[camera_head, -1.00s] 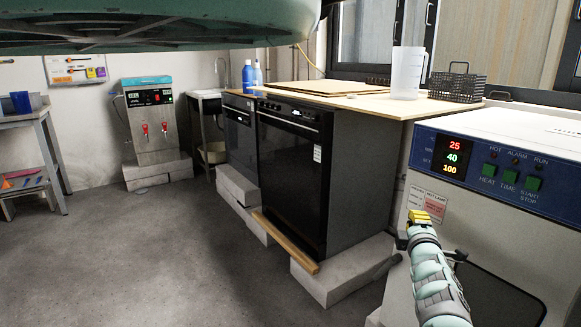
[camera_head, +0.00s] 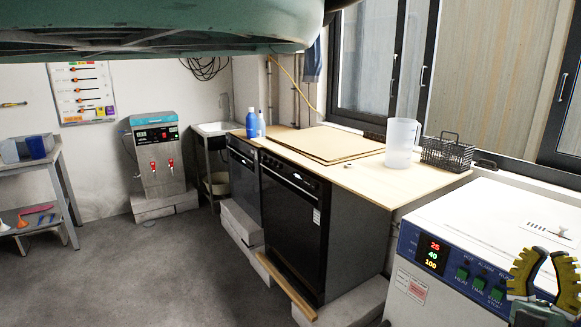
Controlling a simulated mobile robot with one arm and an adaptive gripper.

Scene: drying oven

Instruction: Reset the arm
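My gripper (camera_head: 545,279) is at the lower right of the head view, in front of the right part of the drying oven. Its two yellow fingers point up and stand apart, with nothing visible between them. The white drying oven (camera_head: 480,227) has a blue control panel (camera_head: 455,271) with lit digits and green buttons. The oven's door is out of view or hidden below the frame edge. The rest of my arm is mostly out of view.
A wooden counter (camera_head: 375,180) over black appliances (camera_head: 292,225) bears a clear pitcher (camera_head: 401,143), a black wire basket (camera_head: 447,153) and blue bottles (camera_head: 252,123). A water boiler (camera_head: 158,155) stands at the back left. The grey floor (camera_head: 150,270) is clear at left.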

